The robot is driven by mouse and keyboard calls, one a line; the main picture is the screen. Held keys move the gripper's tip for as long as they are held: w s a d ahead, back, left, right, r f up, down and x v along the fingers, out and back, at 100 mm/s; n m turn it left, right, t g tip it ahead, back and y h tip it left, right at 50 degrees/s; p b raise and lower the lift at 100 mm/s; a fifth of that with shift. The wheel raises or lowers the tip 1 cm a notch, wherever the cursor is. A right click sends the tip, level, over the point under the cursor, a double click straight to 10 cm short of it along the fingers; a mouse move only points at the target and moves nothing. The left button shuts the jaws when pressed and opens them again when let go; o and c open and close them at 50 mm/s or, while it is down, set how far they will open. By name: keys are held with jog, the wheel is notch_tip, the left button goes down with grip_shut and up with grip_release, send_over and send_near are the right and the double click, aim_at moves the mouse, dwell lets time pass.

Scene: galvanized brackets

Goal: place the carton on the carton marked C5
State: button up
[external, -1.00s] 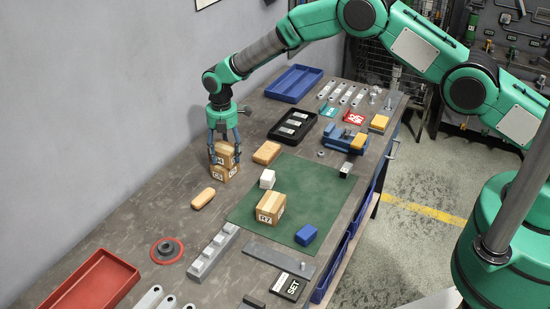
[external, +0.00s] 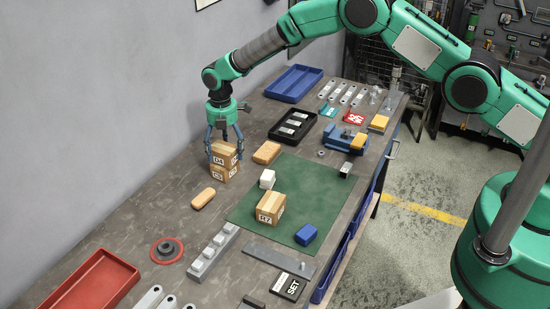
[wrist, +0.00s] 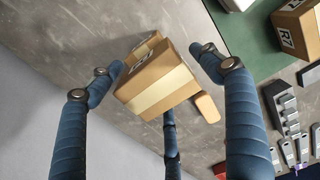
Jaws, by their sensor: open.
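A small brown carton marked 04 or C4 (external: 223,154) sits on top of another carton, marked C5 as far as I can read (external: 222,173). The two form a stack near the wall side of the bench. The upper carton (wrist: 157,85) shows its taped top in the wrist view and hides most of the lower one. It looks slightly turned relative to the lower carton. My gripper (external: 224,146) is above and around the upper carton, with its fingers spread. In the wrist view the fingers stand apart from the carton's sides.
A carton marked R7 (external: 270,207) stands on the green mat (external: 245,218) with a white block (external: 267,179) and a blue block (external: 306,234). Tan blocks (external: 203,198) lie near the stack. A red tray (external: 92,282) is at the front left.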

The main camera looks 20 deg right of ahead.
aim_at(225, 148)
notch_tip(225, 148, up, 11)
jog(key=shift+f+b, duration=0.15)
jog(key=shift+b, duration=0.3)
dwell(0.6)
dwell(0.4)
